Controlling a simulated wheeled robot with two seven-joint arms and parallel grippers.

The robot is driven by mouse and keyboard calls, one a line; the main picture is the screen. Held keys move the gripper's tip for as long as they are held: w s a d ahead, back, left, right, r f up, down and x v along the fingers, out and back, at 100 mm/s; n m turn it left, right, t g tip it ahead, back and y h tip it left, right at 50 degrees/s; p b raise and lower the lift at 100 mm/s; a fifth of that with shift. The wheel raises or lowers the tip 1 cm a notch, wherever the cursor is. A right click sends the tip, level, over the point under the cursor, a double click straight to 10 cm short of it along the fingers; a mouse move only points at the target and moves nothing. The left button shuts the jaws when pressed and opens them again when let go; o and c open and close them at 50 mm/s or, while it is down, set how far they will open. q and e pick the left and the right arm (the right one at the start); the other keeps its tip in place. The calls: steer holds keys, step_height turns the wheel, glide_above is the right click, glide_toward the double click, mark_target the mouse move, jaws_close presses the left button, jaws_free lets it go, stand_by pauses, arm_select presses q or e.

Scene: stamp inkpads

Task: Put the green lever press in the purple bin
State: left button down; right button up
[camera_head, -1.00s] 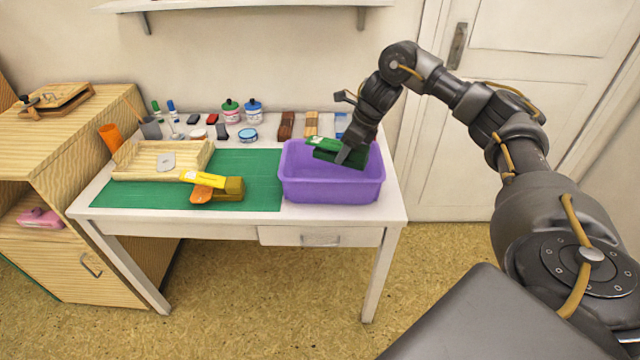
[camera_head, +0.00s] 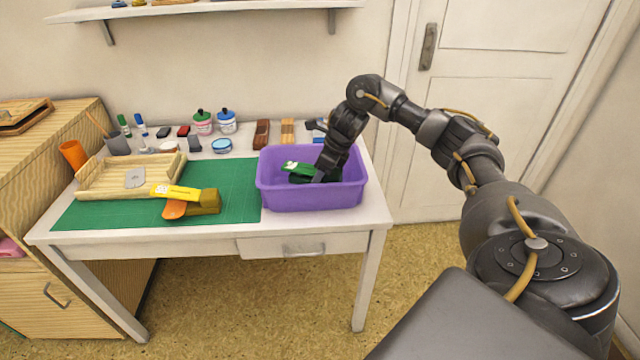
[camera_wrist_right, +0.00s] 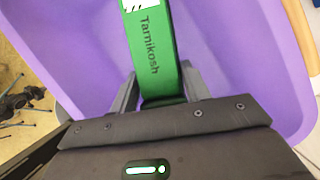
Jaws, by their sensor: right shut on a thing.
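The purple bin (camera_head: 312,194) stands on the right part of the white table. The green lever press (camera_head: 299,168) is inside the bin, below its rim; its lower part is hidden by the front wall. My right gripper (camera_head: 322,176) reaches down into the bin and is shut on the green lever press. In the right wrist view the green lever press (camera_wrist_right: 154,50) lies between the two fingers of my right gripper (camera_wrist_right: 162,88), with the purple bin (camera_wrist_right: 225,40) around it. I cannot tell whether the press touches the bin floor. My left gripper is not in view.
A yellow and orange lever press (camera_head: 188,200) lies on the green mat (camera_head: 110,212) left of the bin. A wooden tray (camera_head: 100,178) is behind it. Ink bottles (camera_head: 203,122) and stamp blocks (camera_head: 262,134) stand along the back.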

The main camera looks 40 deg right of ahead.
step_height(320, 180, down, 4)
steer(key=shift+w+d+r, duration=0.1)
steer(key=shift+r, duration=0.1)
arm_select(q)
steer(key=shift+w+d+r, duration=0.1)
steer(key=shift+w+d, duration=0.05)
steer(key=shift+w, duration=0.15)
arm_select(e)
steer(key=shift+r, duration=0.1)
steer(key=o, duration=0.7)
steer(key=shift+f, duration=0.2)
steer(key=o, duration=0.4)
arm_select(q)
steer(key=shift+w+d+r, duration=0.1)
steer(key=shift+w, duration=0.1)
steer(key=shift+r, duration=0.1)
arm_select(e)
steer(key=shift+r, duration=0.2)
